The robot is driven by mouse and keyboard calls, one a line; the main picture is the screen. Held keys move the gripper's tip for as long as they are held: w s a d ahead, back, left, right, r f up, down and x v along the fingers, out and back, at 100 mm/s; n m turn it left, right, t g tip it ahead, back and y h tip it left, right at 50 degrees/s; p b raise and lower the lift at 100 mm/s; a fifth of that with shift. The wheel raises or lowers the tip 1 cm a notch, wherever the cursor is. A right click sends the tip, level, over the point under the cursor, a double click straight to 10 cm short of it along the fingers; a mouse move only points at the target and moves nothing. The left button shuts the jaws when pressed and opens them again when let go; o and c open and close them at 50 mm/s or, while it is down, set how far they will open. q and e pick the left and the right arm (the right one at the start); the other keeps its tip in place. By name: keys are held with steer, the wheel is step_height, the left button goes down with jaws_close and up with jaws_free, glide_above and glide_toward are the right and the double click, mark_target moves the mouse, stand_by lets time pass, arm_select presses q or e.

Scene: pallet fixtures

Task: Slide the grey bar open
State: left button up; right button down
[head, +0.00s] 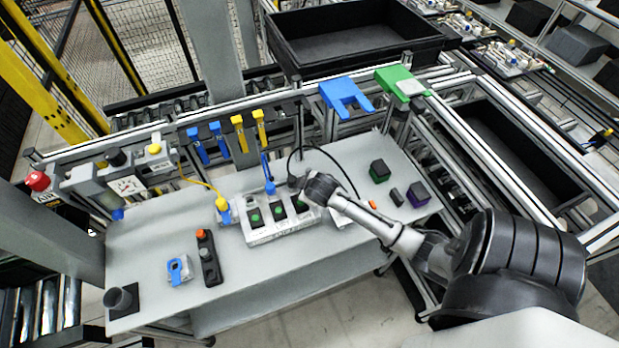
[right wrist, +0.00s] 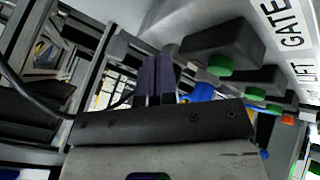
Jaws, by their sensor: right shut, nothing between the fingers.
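My right gripper (head: 298,182) is at the back edge of the light grey control box (head: 283,234), above the table. In the right wrist view its two dark fingers (right wrist: 158,72) are together and empty. Black blocks with green ends stand on the box; one block (right wrist: 222,48) is close to the fingers, and the lettering "GATE" shows beside it. I cannot tell which part is the grey bar, or whether the fingers touch anything. My left gripper is out of view.
The grey table (head: 140,240) also holds a dark strip with an orange button (head: 207,260), a blue-topped block (head: 179,269) and a black cup (head: 120,299). Green and purple-marked cubes stand to the right. Blue and yellow hooks (head: 239,133) hang behind.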

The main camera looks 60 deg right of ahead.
steer(key=d, duration=0.2)
steer(key=w+d, duration=0.1)
steer(key=shift+f, duration=0.4)
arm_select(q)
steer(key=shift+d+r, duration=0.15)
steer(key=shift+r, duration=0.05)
arm_select(e)
steer(key=shift+w+d, duration=0.25)
steer(key=shift+d, duration=0.4)
